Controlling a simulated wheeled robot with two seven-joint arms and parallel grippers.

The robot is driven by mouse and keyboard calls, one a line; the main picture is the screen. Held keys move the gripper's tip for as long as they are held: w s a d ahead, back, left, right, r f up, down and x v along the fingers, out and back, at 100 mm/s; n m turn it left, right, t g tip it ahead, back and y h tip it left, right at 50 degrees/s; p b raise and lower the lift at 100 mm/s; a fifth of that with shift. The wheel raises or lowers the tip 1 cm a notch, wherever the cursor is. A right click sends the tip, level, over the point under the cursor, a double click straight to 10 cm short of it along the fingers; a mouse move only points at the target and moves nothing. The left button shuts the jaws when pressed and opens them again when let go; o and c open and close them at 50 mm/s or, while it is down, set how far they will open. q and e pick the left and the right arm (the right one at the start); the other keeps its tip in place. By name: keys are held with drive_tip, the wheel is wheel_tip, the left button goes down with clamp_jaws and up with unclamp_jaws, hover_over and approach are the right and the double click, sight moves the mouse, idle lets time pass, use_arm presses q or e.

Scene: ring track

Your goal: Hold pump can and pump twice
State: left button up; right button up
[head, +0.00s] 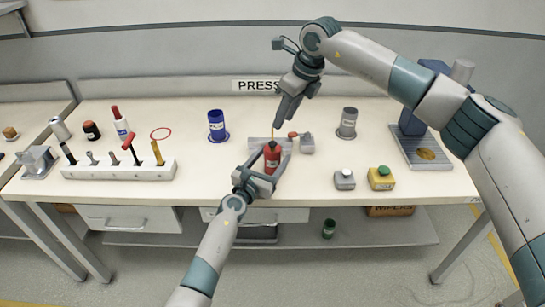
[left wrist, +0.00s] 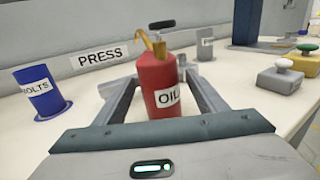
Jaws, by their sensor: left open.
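The red pump can (head: 272,157), labelled OIL in the left wrist view (left wrist: 160,85), stands upright on the bench. A thin yellow spout (left wrist: 146,42) and a dark knob (left wrist: 162,24) show at its top. My left gripper (head: 270,158) is open, with one finger on each side of the can; in the left wrist view the fingers reach along both sides of it. Whether they touch it is unclear. My right gripper (head: 284,112) points down above and slightly right of the can. Its finger gap is not clear.
A blue BOLTS cup (head: 216,126) stands left of the can, and a grey cup (head: 348,122) to the right. A grey button box (head: 344,179) and a yellow one (head: 381,178) sit front right. A white tool rack (head: 120,170) is at left.

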use_arm(q)
drive_tip(key=shift+w+d, duration=0.1)
drive_tip(key=shift+w, duration=0.2)
drive_tip(key=c, duration=1.3)
drive_tip(key=shift+o, duration=0.2)
use_arm(e)
clamp_jaws()
idle(1.4)
